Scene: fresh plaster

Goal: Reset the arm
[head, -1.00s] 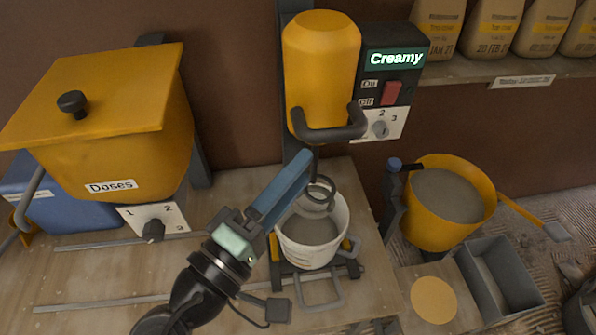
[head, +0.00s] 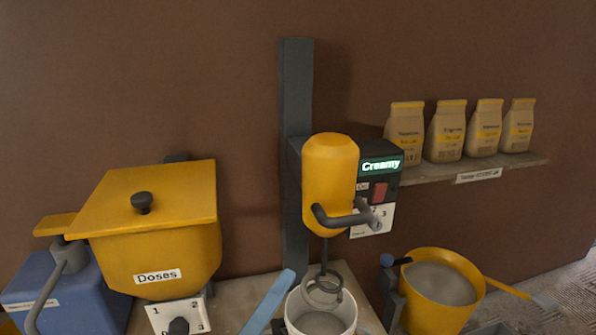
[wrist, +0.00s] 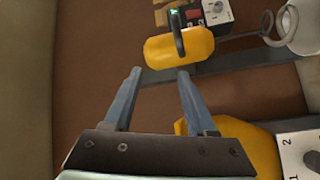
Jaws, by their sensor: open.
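My gripper (wrist: 160,75) is open and empty in the wrist view, with its two blue fingers apart. In the head view only a blue finger (head: 268,303) shows at the bottom edge, left of the white bucket (head: 293,322). The yellow mixer (head: 328,185) hangs on a dark post, and its whisk is over the bucket. The mixer also shows in the wrist view (wrist: 190,46), beyond the fingertips. The rest of my arm is out of the head view.
A yellow "Doses" hopper (head: 155,245) stands at left beside a blue box (head: 60,295). A control panel reading "Creamy" (head: 381,166) is beside the mixer. Several bags (head: 445,132) stand on a shelf at right. A yellow tub (head: 430,315) of grey material is at lower right.

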